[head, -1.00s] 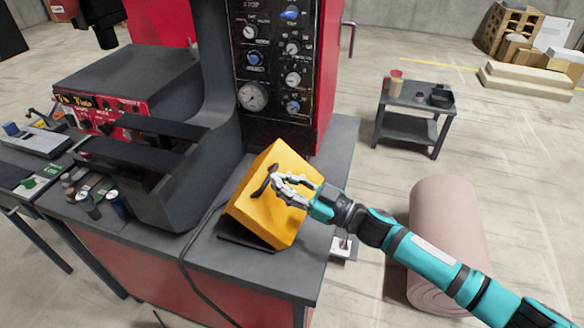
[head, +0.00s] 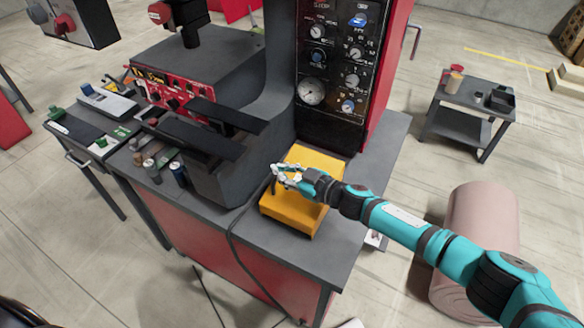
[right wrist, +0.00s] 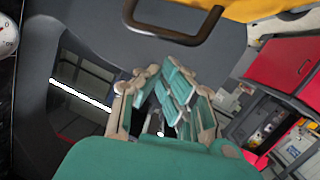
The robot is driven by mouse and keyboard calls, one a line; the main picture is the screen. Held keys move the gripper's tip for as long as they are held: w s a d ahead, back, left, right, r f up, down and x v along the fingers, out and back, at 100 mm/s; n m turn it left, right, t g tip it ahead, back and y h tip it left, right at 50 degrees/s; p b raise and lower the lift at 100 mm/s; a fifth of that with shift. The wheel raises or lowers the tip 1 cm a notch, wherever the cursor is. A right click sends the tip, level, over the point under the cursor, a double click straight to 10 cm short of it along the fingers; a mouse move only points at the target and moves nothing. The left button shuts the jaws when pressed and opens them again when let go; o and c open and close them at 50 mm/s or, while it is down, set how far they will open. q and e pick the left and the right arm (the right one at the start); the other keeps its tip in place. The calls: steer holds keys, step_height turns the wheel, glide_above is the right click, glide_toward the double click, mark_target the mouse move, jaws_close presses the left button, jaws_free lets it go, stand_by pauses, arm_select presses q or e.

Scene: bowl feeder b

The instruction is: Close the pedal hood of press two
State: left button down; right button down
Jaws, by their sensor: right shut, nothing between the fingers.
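The yellow pedal hood (head: 297,209) of the press sits low and nearly level on the dark bench top. Its dark handle (head: 273,186) is on its left side, partly hidden by my right gripper (head: 276,171). In the right wrist view the handle (right wrist: 185,38) is a dark bar beyond the fingers, with a strip of the yellow hood (right wrist: 232,10) at the top edge. My right gripper (right wrist: 160,88) is shut and empty, close to the handle but not around it. The hood hides the pedal. My left gripper is not in view.
The press's control panel (head: 333,70) with gauges rises behind the hood. A black cable (head: 233,250) runs down the bench front. A pink roll (head: 482,235) stands on the floor under my right arm. A small cart (head: 462,125) is at the right.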

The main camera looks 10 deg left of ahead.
steer(key=shift+w+a+f+b, duration=0.25)
steer(key=shift+a+f+b, duration=0.1)
steer(key=shift+a+f, duration=0.35)
steer(key=shift+r, duration=0.1)
